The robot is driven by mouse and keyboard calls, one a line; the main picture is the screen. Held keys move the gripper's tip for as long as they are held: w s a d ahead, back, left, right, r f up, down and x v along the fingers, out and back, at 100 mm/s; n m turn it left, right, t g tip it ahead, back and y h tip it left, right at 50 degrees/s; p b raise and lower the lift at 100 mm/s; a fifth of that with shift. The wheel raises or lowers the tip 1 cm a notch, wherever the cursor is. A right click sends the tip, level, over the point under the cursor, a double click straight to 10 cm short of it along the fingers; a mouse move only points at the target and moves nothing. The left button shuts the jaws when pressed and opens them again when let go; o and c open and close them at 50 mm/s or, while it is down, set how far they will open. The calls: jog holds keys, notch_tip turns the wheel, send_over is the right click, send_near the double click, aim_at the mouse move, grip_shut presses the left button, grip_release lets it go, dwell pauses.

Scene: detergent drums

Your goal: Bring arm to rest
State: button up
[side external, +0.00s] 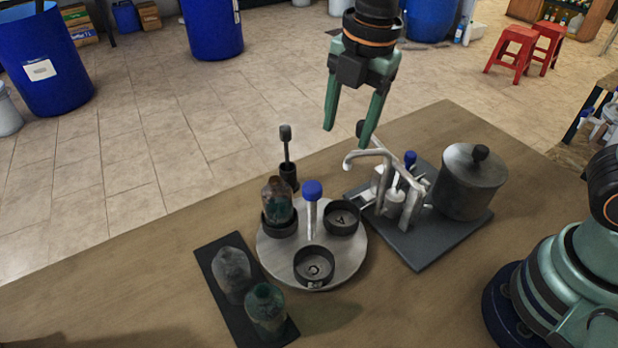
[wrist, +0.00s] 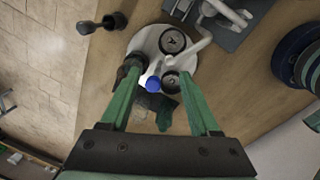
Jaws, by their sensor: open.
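My gripper (side external: 348,120) hangs above the table, open and empty, with its green fingers pointing down. In the wrist view my gripper (wrist: 158,88) has its fingers spread apart, with the round turntable below and beyond them. The turntable (side external: 262,248) carries a blue-topped post (side external: 312,192) and dark round holders. One holder contains a bottle (side external: 277,200). The holder at the right (side external: 343,217) and the holder at the front (side external: 314,266) look empty. My gripper touches none of these.
A dark tray (side external: 213,248) holds a pale bottle (side external: 232,272) and a green bottle (side external: 266,311). A grey board (side external: 425,255) bears a spouted fixture (side external: 385,185) and a lidded pot (side external: 470,182). A dark plunger-like object (side external: 288,165) stands behind the turntable. The left table area is clear.

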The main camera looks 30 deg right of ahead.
jog(key=s+d+r+m+t, duration=0.1)
jog(key=s+d+m+t, duration=0.1)
jog(key=d+m, duration=0.6)
jog(key=s+d+r+m+t, duration=0.2)
jog(key=d+m, duration=0.6)
jog(key=m, duration=0.6)
jog(key=shift+s+m+h, duration=0.3)
jog(key=shift+s, duration=0.4)
